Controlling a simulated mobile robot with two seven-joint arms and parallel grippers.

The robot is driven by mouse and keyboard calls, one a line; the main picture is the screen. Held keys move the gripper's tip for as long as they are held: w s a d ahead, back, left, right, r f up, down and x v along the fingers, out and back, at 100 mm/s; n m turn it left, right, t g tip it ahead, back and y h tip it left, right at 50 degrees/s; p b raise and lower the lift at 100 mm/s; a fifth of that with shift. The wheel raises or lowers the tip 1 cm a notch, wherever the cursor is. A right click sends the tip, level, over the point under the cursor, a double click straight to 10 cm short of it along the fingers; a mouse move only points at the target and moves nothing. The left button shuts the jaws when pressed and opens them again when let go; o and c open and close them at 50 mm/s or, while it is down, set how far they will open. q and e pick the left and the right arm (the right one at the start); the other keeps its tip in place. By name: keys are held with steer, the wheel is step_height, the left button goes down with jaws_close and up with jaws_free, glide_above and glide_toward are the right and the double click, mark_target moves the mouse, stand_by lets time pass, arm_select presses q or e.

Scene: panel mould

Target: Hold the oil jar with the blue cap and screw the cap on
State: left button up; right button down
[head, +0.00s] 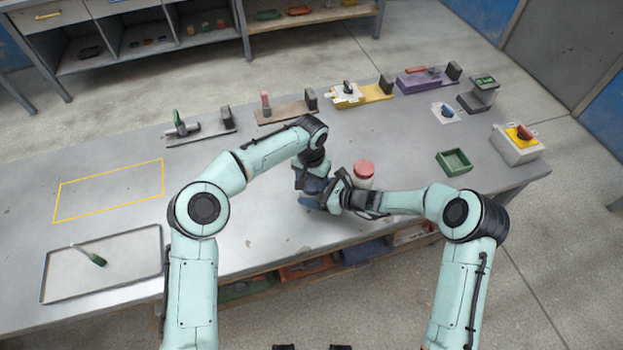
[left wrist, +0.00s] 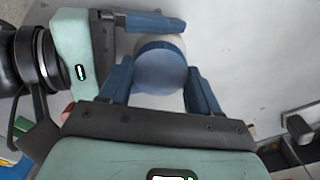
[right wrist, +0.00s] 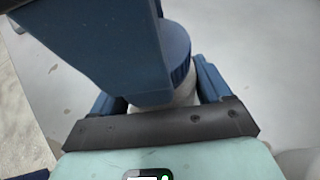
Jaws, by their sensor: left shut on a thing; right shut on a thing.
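The blue cap (left wrist: 160,70) sits on top of the white oil jar (right wrist: 186,93), with its ridged edge showing in the right wrist view (right wrist: 180,45). My left gripper (head: 313,186) comes from above, its blue fingers closed on either side of the cap. My right gripper (head: 335,198) is shut on the jar's white body from the right, below the cap. In the head view both grippers hide most of the jar. I cannot tell whether the cap is fully seated or whether the jar's base touches the table.
A white jar with a red cap (head: 364,170) stands just behind my right gripper. A green tray (head: 454,162) and a switch box (head: 516,146) are at the right. Clamps on boards line the back. A metal tray (head: 60,298) and a yellow outlined area (head: 108,190) are at the left.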

arm_select(q)
steer(key=o, duration=1.2)
steer(key=shift+o, duration=0.2)
steer(key=shift+d, duration=0.1)
steer(key=shift+s, duration=0.1)
arm_select(e)
steer(key=shift+r, duration=0.1)
arm_select(q)
steer(key=shift+r, duration=0.1)
step_height(320, 180, up, 12)
steer(key=shift+a, duration=0.25)
steer(key=shift+s, duration=0.1)
